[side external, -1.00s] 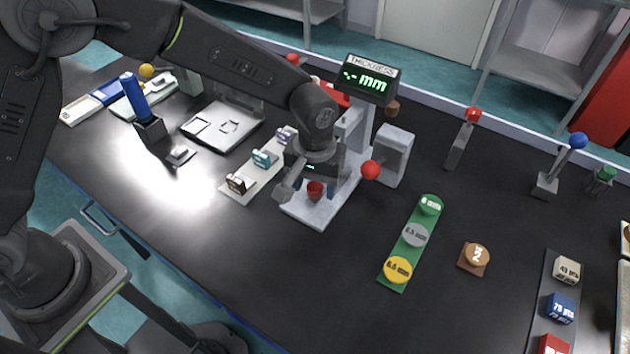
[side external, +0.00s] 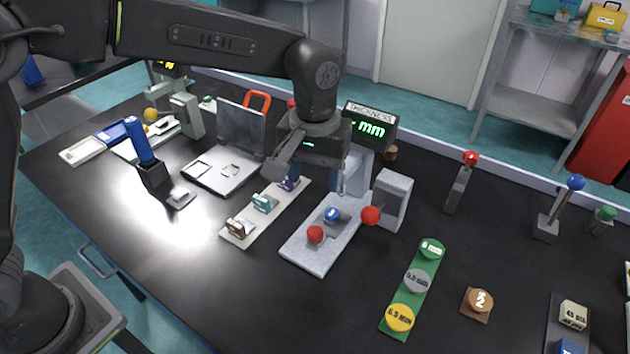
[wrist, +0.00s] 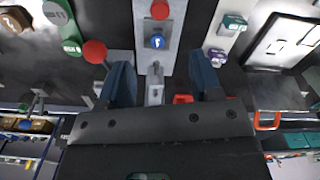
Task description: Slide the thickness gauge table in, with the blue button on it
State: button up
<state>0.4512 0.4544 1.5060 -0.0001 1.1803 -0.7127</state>
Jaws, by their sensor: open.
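The thickness gauge has a pale base (side external: 302,254) and a THICKNESS display (side external: 370,128) reading "- mm". A red knob (side external: 315,234) stands at the front of the gauge's small grey sliding table. The blue button (side external: 332,214) sits on the table just behind the knob. In the wrist view the blue button (wrist: 157,42) and red knob (wrist: 160,9) line up along the base. My gripper (wrist: 162,85) is open and empty, raised above the gauge near its column; it touches neither knob nor button. The side view partly hides its fingers.
A red ball-ended lever (side external: 370,215) sticks out beside the gauge's grey block. A strip with several small sample holders (side external: 264,203) lies to the left. A green strip with round discs (side external: 412,290) lies to the right. The table front is clear.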

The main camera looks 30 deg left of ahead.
aim_at(314, 232)
jog(key=s+a+f+m+t+h, duration=0.1)
jog(key=s+a+m+t, duration=0.1)
jog(key=s+m+t, duration=0.3)
jog(key=shift+m+g, duration=0.3)
jog(key=shift+m, duration=0.2)
jog(key=x, duration=1.3)
jog(key=shift+s+d+f, duration=0.2)
jog(key=shift+d+f, duration=0.15)
jog(key=shift+f, duration=0.05)
grip_shut()
